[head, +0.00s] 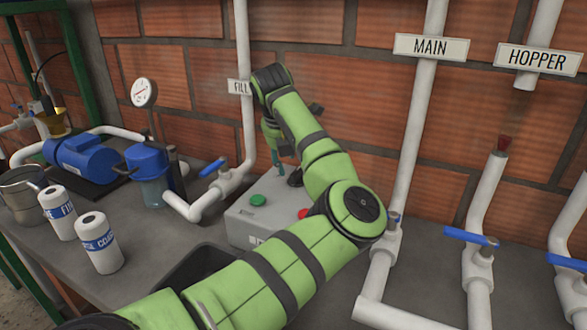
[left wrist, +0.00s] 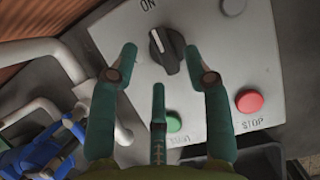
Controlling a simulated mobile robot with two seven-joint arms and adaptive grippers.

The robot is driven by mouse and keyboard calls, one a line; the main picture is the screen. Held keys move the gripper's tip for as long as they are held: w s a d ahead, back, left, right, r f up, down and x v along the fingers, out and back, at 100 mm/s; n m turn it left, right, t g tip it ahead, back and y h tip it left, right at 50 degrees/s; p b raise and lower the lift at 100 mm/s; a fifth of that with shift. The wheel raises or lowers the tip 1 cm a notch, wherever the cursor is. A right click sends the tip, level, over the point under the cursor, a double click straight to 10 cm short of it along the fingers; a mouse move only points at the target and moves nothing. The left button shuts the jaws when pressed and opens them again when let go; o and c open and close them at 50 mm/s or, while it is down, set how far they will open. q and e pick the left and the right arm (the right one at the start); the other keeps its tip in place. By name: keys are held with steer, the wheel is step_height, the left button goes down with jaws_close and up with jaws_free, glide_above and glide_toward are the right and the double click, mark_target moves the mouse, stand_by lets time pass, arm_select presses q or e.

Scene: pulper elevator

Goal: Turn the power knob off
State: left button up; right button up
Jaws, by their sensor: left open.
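The power knob (left wrist: 168,52) is black and sits on a grey control box (left wrist: 265,60). Its pale mark points up-left, toward the "ON" label, in the left wrist view. My left gripper (left wrist: 160,54) is open, with one finger on either side of the knob and a third below it; I see gaps, not a clear touch. In the head view the box (head: 240,224) stands on the counter, partly behind my left arm. The left gripper (head: 279,160) is over its back part, and the dark knob (head: 295,178) shows beside it. My right gripper is not in view.
A green button (head: 258,200) and a red stop button (head: 304,213) are on the box near the knob. White pipes with a blue-handled valve (head: 212,168) stand left of it. More pipes and valves (head: 472,238) are at right. Two white bottles (head: 99,244) stand at left.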

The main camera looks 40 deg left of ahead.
mark_target(296, 177)
arm_select(q)
steer(key=x, duration=0.2)
steer(key=shift+w+a+f, duration=0.1)
steer(key=shift+w+f, duration=0.1)
steer(key=shift+f, duration=0.15)
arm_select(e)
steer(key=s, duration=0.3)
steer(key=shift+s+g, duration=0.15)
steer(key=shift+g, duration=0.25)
